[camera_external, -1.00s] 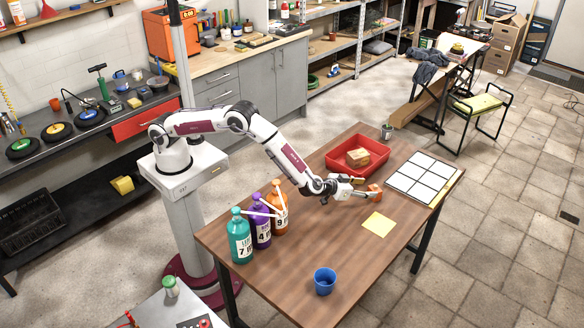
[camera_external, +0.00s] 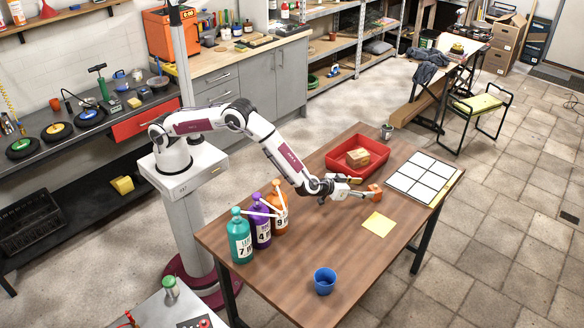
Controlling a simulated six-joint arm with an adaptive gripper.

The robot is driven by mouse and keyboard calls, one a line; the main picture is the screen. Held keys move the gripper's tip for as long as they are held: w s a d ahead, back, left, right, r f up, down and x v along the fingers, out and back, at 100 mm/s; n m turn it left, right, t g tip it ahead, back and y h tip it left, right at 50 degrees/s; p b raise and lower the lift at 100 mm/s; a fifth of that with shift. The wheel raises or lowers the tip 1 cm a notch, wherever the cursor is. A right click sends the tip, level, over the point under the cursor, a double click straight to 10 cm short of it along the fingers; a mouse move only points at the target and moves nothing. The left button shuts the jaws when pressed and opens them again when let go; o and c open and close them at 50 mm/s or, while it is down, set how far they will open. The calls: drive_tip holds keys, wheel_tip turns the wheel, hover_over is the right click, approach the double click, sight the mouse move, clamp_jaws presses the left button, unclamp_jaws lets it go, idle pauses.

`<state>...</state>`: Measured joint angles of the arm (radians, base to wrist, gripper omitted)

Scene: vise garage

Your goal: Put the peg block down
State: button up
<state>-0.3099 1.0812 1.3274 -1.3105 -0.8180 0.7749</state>
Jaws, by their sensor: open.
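A small orange block (camera_external: 375,188), which may be the peg block, is at the tips of my gripper (camera_external: 364,187) over the right part of the table. My gripper points right and its two fingers are spread open. The block sits at the fingertips. I cannot tell whether it touches a finger or rests fully on the table. A light brown block (camera_external: 357,157) lies in the red tray (camera_external: 343,171) behind my gripper. Pegs or holes are too small to make out on either block.
A white grid board (camera_external: 422,178) lies right of my gripper and a yellow square (camera_external: 378,224) in front. Three pump bottles (camera_external: 261,228) stand at the left edge, a blue cup (camera_external: 324,281) at the front. A grey can (camera_external: 386,132) is at the back. The table's middle is clear.

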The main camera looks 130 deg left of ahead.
drive_tip(key=shift+r, duration=0.1)
drive_tip(key=w+d+r+m+t+h, duration=0.2)
drive_tip(key=w+d+r+t, duration=0.1)
drive_tip(key=d+r, duration=0.45)
drive_tip(key=w+d+r+m+t+h, duration=0.25)
drive_tip(key=d+r, duration=0.35)
drive_tip(key=r, duration=0.3)
drive_tip(key=s+d+r+m+h, duration=0.1)
drive_tip(key=s+d+r+h, duration=0.1)
drive_tip(key=s+d+r, duration=0.3)
drive_tip(key=s+d+r+m+t+h, duration=0.1)
drive_tip(key=d+r+m+h, duration=0.15)
drive_tip(key=d, duration=0.45)
drive_tip(key=s+d+r+h, duration=0.2)
drive_tip(key=s+d+r, duration=0.1)
drive_tip(key=d+r, duration=0.15)
drive_tip(key=s+d+r+m+g+h, duration=0.1)
drive_tip(key=s+d+m, duration=0.1)
drive_tip(key=s+d, duration=0.55)
drive_tip(key=s+d+r+m+g+h, duration=0.15)
drive_tip(key=s+d, duration=0.25)
drive_tip(key=s, duration=0.7)
drive_tip(key=s+f+m+g, duration=0.1)
drive_tip(key=s+f, duration=0.3)
drive_tip(key=s, duration=0.8)
drive_tip(key=s+f+m+g, duration=0.1)
drive_tip(key=s+f, duration=0.3)
drive_tip(key=s, duration=0.8)
drive_tip(key=shift+g+y, duration=0.45)
drive_tip(key=shift+g, duration=0.25)
